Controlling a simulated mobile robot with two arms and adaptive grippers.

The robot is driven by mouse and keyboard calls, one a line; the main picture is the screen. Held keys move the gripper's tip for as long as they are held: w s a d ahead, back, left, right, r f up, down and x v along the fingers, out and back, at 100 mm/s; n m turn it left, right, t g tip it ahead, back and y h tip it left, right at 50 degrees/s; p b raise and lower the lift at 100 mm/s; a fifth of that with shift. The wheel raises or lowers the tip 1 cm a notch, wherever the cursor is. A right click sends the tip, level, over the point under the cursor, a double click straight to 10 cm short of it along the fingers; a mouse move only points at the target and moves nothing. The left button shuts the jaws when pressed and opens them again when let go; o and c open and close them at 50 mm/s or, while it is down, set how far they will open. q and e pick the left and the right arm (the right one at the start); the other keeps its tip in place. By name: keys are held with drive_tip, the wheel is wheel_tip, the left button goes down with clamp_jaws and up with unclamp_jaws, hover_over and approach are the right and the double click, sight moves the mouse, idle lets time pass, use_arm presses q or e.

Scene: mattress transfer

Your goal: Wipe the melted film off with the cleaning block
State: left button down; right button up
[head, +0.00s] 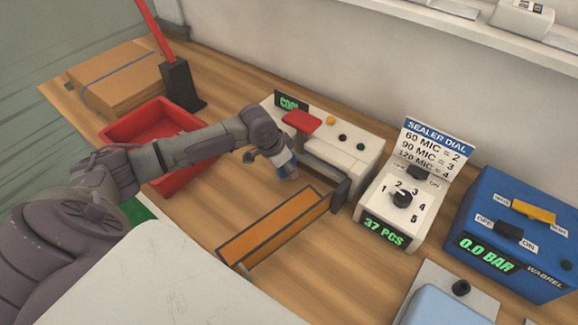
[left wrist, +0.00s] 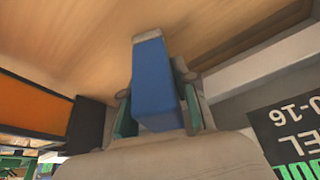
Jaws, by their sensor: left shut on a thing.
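My left gripper (head: 284,166) is beside the white sealer (head: 362,163), above the wooden table. It also shows in the left wrist view (left wrist: 156,90), with its fingers closed on both sides of the blue cleaning block (left wrist: 156,75). The block has a pale grey end that points away from the gripper. In the head view the block is mostly hidden by the gripper. The sealer has a red pad, several buttons and a display partly hidden by the pad. I cannot make out the melted film. My right gripper is not in view.
An orange dark-edged strip (head: 275,228) lies in front of the sealer. A red bin (head: 137,122) stands behind my left arm, near stacked cardboard (head: 112,80). A dial box (head: 397,201) and a blue pressure unit (head: 510,240) stand to the right. A wall shelf runs above.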

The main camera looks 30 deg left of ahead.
use_arm(q)
drive_tip(key=shift+f, duration=0.85)
drive_tip(key=shift+a, duration=0.1)
